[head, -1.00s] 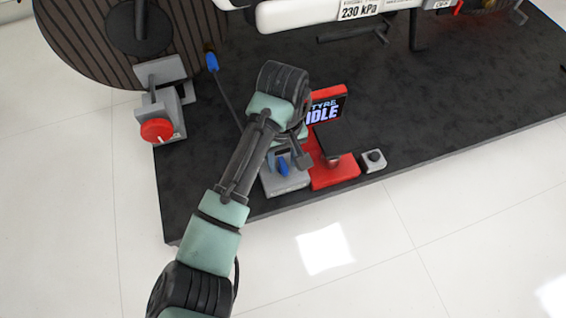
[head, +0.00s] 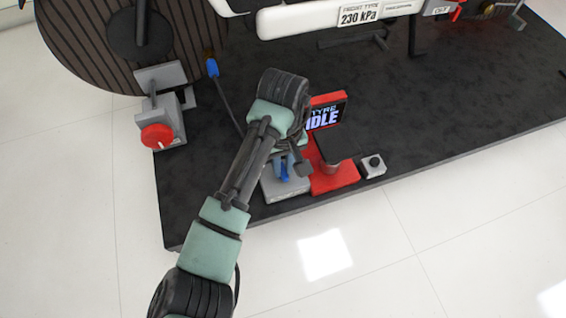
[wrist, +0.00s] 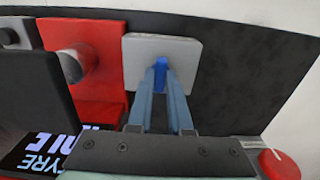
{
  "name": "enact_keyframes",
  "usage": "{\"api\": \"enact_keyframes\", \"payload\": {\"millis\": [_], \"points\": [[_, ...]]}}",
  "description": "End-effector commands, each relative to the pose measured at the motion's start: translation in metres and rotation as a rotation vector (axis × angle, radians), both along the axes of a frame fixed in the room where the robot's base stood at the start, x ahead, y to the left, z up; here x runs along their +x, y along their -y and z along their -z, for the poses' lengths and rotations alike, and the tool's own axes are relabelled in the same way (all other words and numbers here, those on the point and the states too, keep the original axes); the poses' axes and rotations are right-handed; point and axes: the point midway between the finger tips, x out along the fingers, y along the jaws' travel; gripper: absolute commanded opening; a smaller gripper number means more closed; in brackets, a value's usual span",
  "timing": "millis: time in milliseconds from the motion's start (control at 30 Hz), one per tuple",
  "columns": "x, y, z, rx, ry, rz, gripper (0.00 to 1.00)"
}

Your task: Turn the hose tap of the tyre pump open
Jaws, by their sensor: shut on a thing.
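The blue hose tap (head: 285,171) sits on a light grey block (head: 290,192) beside the red tyre pump (head: 334,177). My gripper (wrist: 160,66) is shut on the blue tap in the wrist view, with a finger on each side of its handle. In the head view my gripper (head: 285,163) comes down over the tap from above, and my wrist hides part of it. The pump's display (head: 325,115) reads "TYRE" and "IDLE". The tap's exact angle is hard to tell between the fingers.
A grey unit with a red knob (head: 157,136) stands at the left edge of the dark mat (head: 440,125). A small grey block with a black button (head: 373,165) is right of the pump. A white bar labelled "230 kPa" (head: 362,16) runs across the back.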

Motion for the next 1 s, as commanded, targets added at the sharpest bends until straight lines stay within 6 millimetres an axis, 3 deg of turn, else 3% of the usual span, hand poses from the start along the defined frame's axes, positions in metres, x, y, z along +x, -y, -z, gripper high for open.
{"api": "enact_keyframes", "payload": {"millis": [400, 1000], "points": [[-0.0024, 0.0015, -0.0089, -0.001, -0.008, 0.098, 0.0], [-0.0022, 0.001, -0.0038, 0.0, -0.007, 0.387, 0.0]]}}
